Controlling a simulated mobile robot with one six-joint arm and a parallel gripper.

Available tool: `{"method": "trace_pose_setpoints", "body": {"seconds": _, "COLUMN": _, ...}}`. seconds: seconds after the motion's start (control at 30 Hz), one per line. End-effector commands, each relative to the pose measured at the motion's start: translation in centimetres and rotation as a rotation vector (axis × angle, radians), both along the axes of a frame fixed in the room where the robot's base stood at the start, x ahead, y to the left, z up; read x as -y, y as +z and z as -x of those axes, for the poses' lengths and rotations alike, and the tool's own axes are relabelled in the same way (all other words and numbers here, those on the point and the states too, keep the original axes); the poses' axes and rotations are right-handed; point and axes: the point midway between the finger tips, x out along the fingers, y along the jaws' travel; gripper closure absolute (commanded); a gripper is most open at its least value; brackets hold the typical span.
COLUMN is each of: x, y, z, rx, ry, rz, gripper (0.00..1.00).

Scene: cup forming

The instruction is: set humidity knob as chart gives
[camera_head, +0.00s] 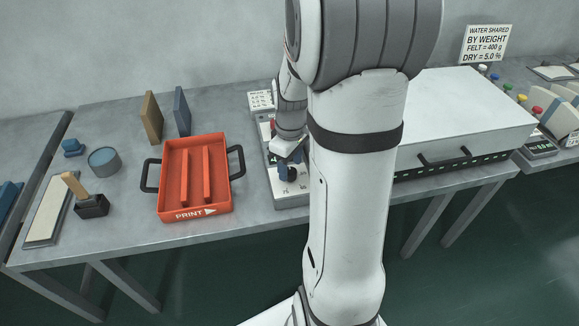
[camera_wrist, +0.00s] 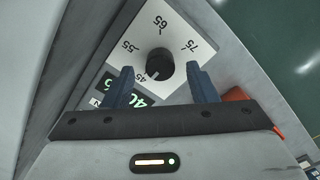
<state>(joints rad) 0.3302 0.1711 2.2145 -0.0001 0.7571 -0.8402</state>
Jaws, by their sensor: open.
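The humidity knob (camera_wrist: 160,66) is a round black knob on a light dial plate (camera_wrist: 182,28) marked 45, 55, 65 and 75. Its white pointer line faces about the 45 mark. My gripper (camera_wrist: 160,68) is open, with one blue finger on each side of the knob in the wrist view. I see gaps between fingers and knob, and cannot tell how far down the fingertips reach. Green display digits (camera_wrist: 143,100) beside the dial read about 40, partly hidden. In the head view my gripper (camera_head: 287,172) is over the control panel (camera_head: 292,201). A small chart card (camera_head: 261,100) stands behind, unreadable.
An orange tray (camera_head: 196,214) with black handles is left of the panel. A large white box (camera_head: 465,110) stands to the right, partly behind my arm. Two upright boards (camera_head: 152,118) stand behind the tray. A sign (camera_head: 486,44) reads felt 400 g, dry 5.0 %.

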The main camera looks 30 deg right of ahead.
Motion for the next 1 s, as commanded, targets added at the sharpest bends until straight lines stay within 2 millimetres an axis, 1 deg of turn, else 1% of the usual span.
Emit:
{"method": "trace_pose_setpoints", "body": {"seconds": 0.03, "x": 0.0, "y": -0.7, "z": 0.0, "rx": -0.002, "ry": 0.0, "rz": -0.001, "gripper": 0.48}}
{"method": "trace_pose_setpoints", "body": {"seconds": 0.13, "x": 0.0, "y": -1.5, "z": 0.0, "rx": -0.001, "ry": -0.001, "rz": 0.0, "gripper": 0.48}}
{"method": "trace_pose_setpoints", "body": {"seconds": 0.23, "x": 0.0, "y": -1.8, "z": 0.0, "rx": 0.0, "ry": -0.001, "rz": 0.001, "gripper": 0.48}}
{"method": "trace_pose_setpoints", "body": {"seconds": 0.47, "x": 0.0, "y": -1.8, "z": 0.0, "rx": 0.001, "ry": -0.002, "rz": 0.0, "gripper": 0.48}}
{"method": "trace_pose_setpoints", "body": {"seconds": 1.0, "x": 0.1, "y": -1.8, "z": 0.0, "rx": 0.001, "ry": -0.003, "rz": 0.0, "gripper": 0.92}}
